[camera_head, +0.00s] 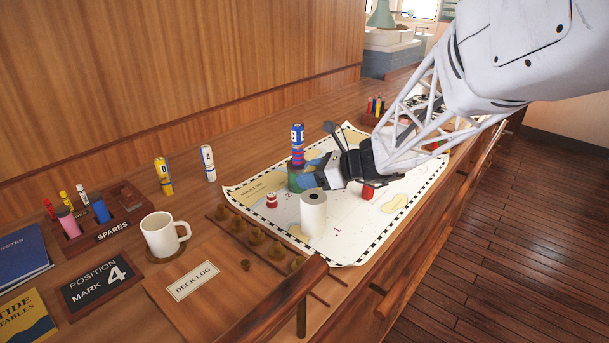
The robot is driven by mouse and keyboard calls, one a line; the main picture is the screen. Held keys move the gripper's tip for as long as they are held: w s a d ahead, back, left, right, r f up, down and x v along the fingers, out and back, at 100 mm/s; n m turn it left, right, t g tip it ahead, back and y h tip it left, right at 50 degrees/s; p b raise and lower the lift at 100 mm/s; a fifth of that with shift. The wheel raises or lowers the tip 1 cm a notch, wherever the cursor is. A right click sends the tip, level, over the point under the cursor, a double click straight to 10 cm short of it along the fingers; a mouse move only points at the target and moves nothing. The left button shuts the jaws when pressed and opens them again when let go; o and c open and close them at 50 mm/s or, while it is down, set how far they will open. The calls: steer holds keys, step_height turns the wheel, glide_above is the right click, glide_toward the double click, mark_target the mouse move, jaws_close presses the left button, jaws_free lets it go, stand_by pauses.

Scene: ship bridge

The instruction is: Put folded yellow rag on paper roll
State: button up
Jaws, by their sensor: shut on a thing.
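The paper roll (313,214) is a white cylinder standing upright on the chart, with its dark core hole on top. My gripper (327,172) is just behind and right of the roll, low over the chart, pointing left. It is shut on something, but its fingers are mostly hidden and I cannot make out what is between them. Its tip is against or very near a green and blue round tin (298,183). A blue, red and white cylinder (297,143) stands upright above the tin. I cannot make out a folded yellow rag. No rag shows on top of the roll.
A red and white small can (271,200) and a red object (368,193) stand on the chart (349,238). Marked cylinders (208,163), a white mug (160,234) and a spares tray (126,216) are to the left. A wooden rail (290,290) edges the front.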

mark_target(310, 196)
steer(key=shift+f, duration=1.75)
steer(key=shift+f, duration=0.1)
steer(key=o, duration=0.9)
steer(key=v, duration=1.2)
steer(key=shift+s, duration=0.1)
